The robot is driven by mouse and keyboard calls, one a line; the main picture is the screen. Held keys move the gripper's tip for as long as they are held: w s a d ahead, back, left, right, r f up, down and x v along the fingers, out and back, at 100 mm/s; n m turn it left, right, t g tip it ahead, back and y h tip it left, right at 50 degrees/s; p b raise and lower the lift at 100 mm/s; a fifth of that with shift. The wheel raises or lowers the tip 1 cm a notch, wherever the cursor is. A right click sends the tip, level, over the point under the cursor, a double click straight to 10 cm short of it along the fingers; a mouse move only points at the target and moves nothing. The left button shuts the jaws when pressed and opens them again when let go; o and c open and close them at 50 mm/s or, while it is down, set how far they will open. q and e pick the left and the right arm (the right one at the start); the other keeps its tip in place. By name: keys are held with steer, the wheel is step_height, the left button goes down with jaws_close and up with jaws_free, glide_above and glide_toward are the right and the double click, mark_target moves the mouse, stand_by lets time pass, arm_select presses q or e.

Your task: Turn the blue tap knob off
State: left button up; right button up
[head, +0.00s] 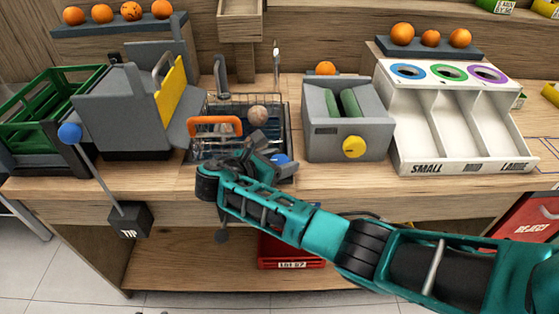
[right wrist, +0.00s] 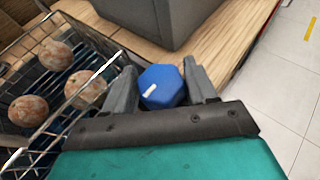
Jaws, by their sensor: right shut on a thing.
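The blue tap knob (right wrist: 162,86) sits between the two grey fingers of my right gripper (right wrist: 163,82) in the right wrist view. It is six-sided, with a short white mark on its face that lies at a slight slant. The fingers are shut on its two sides. In the head view the knob (head: 280,160) shows partly behind my right gripper (head: 264,150), at the front right corner of the sink (head: 287,128). The grey tap spout (head: 220,72) stands behind the sink. My left gripper is not in view.
A wire basket (right wrist: 118,66) with several brownish, speckled fruits stands in the sink, close left of the gripper; its orange handle (head: 215,126) shows. A grey juicer box (head: 325,131) with a yellow knob (head: 353,147) is close right. A blue-ended lever (head: 70,132) stands far left.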

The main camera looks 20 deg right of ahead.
stand_by(0.4)
steer(key=o, duration=1)
steer(key=shift+c, duration=0.2)
steer(key=v, duration=1.2)
steer(key=shift+a+r, duration=0.2)
steer(key=shift+a, duration=0.15)
steer(key=shift+s+a, duration=0.1)
steer(key=shift+s, duration=0.05)
